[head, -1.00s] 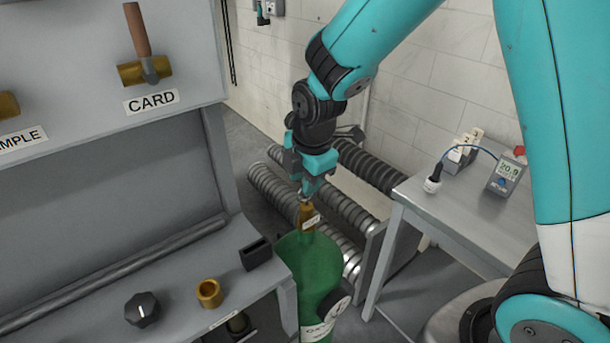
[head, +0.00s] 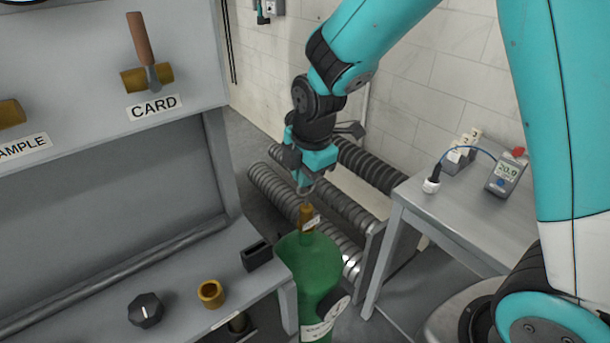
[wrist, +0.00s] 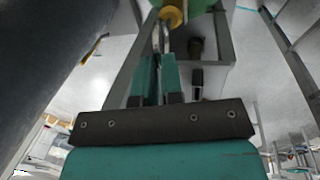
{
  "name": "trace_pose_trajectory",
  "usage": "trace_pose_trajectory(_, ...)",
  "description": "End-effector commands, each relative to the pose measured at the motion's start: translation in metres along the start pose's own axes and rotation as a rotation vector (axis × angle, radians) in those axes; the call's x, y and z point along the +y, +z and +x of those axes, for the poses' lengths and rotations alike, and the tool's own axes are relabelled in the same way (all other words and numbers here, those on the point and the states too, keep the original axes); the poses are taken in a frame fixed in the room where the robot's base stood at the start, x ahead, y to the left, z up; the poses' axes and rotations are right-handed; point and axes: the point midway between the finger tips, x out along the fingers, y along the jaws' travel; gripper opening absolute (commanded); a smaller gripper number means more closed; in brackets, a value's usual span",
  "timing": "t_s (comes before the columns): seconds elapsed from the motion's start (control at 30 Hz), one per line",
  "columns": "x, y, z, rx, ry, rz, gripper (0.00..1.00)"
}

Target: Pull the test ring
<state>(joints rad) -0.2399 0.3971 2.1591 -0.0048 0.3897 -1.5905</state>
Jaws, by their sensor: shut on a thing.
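The green cylinder (head: 312,268) stands upright beside the bench, with a brass valve (head: 307,214) and a small white tag on top. My gripper (head: 305,184) is just above the valve, pointing down. In the wrist view its teal fingers (wrist: 157,78) are together on the test ring, a thin silver loop (wrist: 164,38) that reaches toward the round brass valve top (wrist: 172,15). The fingers hide part of the ring. Whether the ring is still joined to the valve is hard to tell.
A grey bench with a black knob (head: 145,309), a brass cup (head: 211,293) and a black holder (head: 257,254) is on the left. A grey table (head: 415,205) with a meter (head: 505,175) is on the right. Ribbed coils (head: 290,205) lie behind the cylinder.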

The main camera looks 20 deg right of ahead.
Motion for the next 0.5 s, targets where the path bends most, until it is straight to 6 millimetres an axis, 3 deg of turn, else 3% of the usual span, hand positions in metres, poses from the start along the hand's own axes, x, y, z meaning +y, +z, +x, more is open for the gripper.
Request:
trace_pose_trajectory(0.1, 0.0002, 0.0002, 0.0002, 0.000, 0.001, 0.000, 0.00)
trace_pose_trajectory(0.23, 0.0003, 0.0002, 0.0002, 0.000, 0.001, 0.000, 0.33)
trace_pose_trajectory(0.5, 0.0002, 0.0000, 0.0003, 0.000, 0.001, 0.000, 0.34)
